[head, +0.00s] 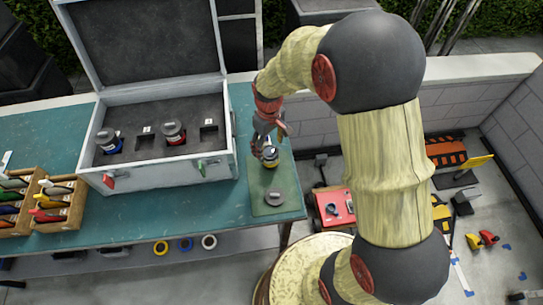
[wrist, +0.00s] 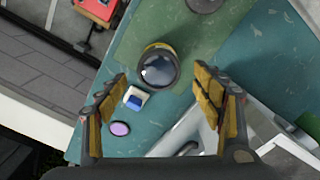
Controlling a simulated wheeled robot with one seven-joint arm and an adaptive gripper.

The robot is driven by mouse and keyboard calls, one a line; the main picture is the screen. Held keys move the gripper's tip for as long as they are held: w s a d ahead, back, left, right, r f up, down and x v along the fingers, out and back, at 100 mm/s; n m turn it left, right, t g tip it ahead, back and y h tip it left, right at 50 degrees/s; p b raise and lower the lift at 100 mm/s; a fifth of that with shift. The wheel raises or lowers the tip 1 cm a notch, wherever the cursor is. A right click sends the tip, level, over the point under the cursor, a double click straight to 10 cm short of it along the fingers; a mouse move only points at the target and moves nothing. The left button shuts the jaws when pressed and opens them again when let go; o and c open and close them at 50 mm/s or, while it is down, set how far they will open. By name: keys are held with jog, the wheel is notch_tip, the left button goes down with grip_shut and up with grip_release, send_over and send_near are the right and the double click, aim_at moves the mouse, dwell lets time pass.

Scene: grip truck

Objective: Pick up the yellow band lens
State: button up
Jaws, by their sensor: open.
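The yellow band lens (wrist: 158,66) stands on the edge of a green mat (wrist: 133,50), its dark glass facing up in the wrist view. In the head view the lens (head: 270,155) is just below my gripper (head: 266,135), partly hidden by it. In the wrist view my gripper (wrist: 160,86) is open, with nothing between its fingers. The lens lies ahead of the gap between the fingertips, and they do not appear to touch it.
Another lens (head: 273,198) stands on the mat. An open grey case (head: 155,172) beside it holds a blue-banded lens (head: 108,141) and a red-banded lens (head: 173,132). A white-and-blue block (wrist: 136,98) and purple disc (wrist: 120,128) lie near the gripper. Wooden trays (head: 58,215) stand left.

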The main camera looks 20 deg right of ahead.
aim_at(270, 156)
jog(key=shift+d+f, duration=0.15)
jog(key=shift+f, duration=0.55)
jog(key=shift+f+b, duration=0.7)
jog(key=shift+f, duration=2.05)
jog(key=shift+c, duration=0.6)
jog(key=shift+r, duration=0.1)
grip_shut()
